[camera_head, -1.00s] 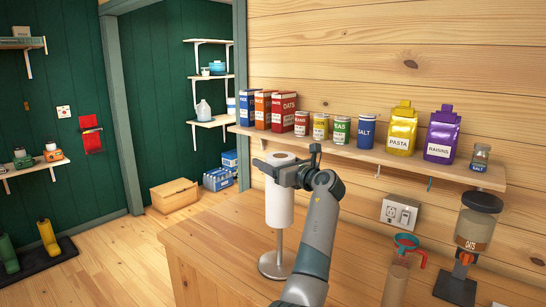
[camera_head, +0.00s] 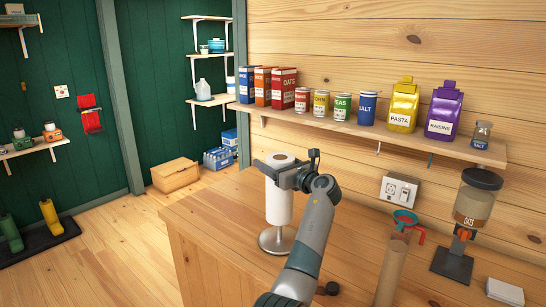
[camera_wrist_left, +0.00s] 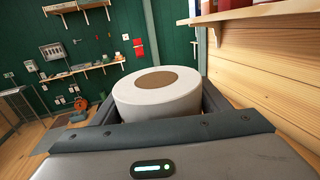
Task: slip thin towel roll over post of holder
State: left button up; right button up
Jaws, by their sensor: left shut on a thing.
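The white towel roll (camera_head: 279,208) stands upright in the grip of my left gripper (camera_head: 281,174), which is shut around its upper part. In the left wrist view the roll (camera_wrist_left: 160,105) sits between the two jaws, its brown core (camera_wrist_left: 155,78) facing up, with no post tip showing there. The metal holder (camera_head: 277,241) stands on the counter with its round base under the roll. A short piece of post shows between roll and base; the rest is hidden by the roll. The roll's bottom is slightly above the base. My right gripper is out of view.
A wall shelf (camera_head: 350,128) with boxes, cans and bags runs behind and above the wooden counter (camera_head: 215,222). The counter left of the holder is clear.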

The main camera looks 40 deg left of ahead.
pick_arm(q)
jog(key=shift+f+b, duration=0.85)
jog(key=shift+f, duration=2.85)
jog(key=o, duration=1.5)
jog(key=shift+d, duration=0.1)
